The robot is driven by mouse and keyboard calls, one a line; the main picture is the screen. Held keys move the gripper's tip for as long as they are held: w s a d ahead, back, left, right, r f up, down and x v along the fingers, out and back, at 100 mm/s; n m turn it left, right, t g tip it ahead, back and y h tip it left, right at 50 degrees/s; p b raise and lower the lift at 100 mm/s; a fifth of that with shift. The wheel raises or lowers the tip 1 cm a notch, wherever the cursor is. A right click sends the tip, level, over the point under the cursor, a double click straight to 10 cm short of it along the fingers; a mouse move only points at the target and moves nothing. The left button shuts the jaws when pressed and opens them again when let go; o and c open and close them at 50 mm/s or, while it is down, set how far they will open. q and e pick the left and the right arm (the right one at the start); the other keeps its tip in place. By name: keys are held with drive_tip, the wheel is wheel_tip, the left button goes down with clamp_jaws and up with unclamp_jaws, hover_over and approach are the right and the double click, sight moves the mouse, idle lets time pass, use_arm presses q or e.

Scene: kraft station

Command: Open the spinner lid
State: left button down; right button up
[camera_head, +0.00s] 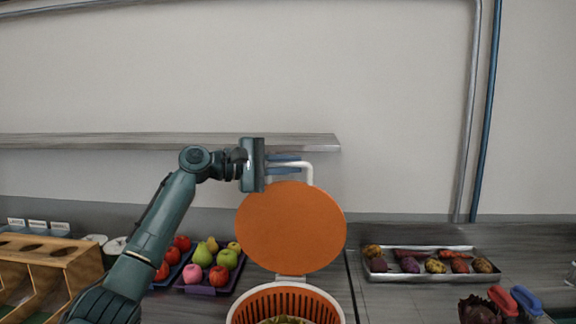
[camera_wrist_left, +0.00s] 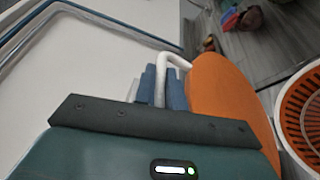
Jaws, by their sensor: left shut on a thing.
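The spinner lid (camera_head: 290,226) is a round orange disc standing nearly upright above the spinner, hinged at the back by a pale bracket. It also shows edge-on in the left wrist view (camera_wrist_left: 222,100). A white handle (camera_head: 308,170) rises from the lid's far side. My left gripper (camera_head: 285,164) is shut on this handle, its blue fingers beside the white bar (camera_wrist_left: 163,85). The spinner (camera_head: 236,312) is white-rimmed with an orange slotted basket (camera_head: 275,302) and stands open below, with something greenish inside. My right gripper is not in view.
A purple tray (camera_head: 208,289) of fruit stands left of the spinner, and a metal tray (camera_head: 376,275) of vegetables stands right. A wooden bin (camera_head: 86,262) is at the far left. A wall shelf (camera_head: 100,141) runs behind my left gripper.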

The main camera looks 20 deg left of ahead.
use_arm(q)
drive_tip(key=shift+f, duration=0.15)
drive_tip(key=c, duration=1.5)
unclamp_jaws()
drive_tip(key=shift+s+a, duration=0.15)
drive_tip(key=shift+a, duration=0.05)
drive_tip(key=b+v, duration=0.4)
drive_tip(key=v, duration=0.8)
drive_tip(key=shift+s+a, duration=0.25)
drive_tip(key=shift+s, duration=0.05)
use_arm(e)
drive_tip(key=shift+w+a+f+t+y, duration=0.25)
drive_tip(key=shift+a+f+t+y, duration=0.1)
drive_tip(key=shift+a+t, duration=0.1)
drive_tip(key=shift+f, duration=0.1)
